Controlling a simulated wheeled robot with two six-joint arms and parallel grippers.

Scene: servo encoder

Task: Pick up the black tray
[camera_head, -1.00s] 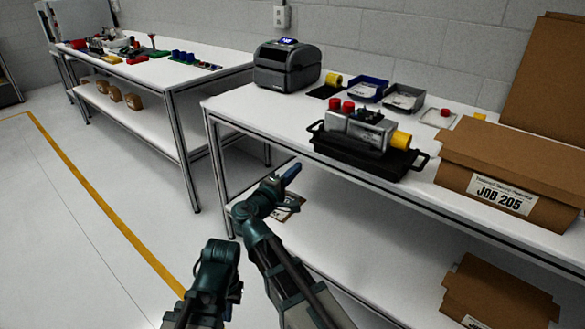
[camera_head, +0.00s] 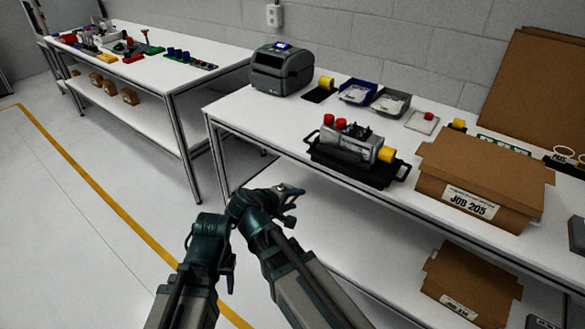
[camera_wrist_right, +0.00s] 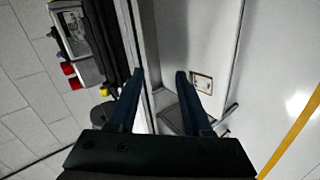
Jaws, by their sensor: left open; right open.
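The black tray (camera_head: 345,170) stands level near the front edge of the right white table, with a handle at each end. A grey device (camera_head: 347,147) with red buttons and a yellow end piece sits in it. The tray (camera_wrist_right: 97,38) shows at the upper left of the right wrist view. My right gripper (camera_head: 291,200) is open and empty, in front of the table and short of the tray; its two fingers are apart in the wrist view. My left gripper (camera_head: 212,238) is open, further left, partly hidden against my own arm and away from the tray.
A cardboard box labelled JOB 205 (camera_head: 478,185) stands right of the tray. A printer (camera_head: 282,69) and small bins (camera_head: 390,102) stand behind. The table's front edge (camera_head: 300,165) lies between my arms and the tray. A lower shelf (camera_head: 365,235) is below.

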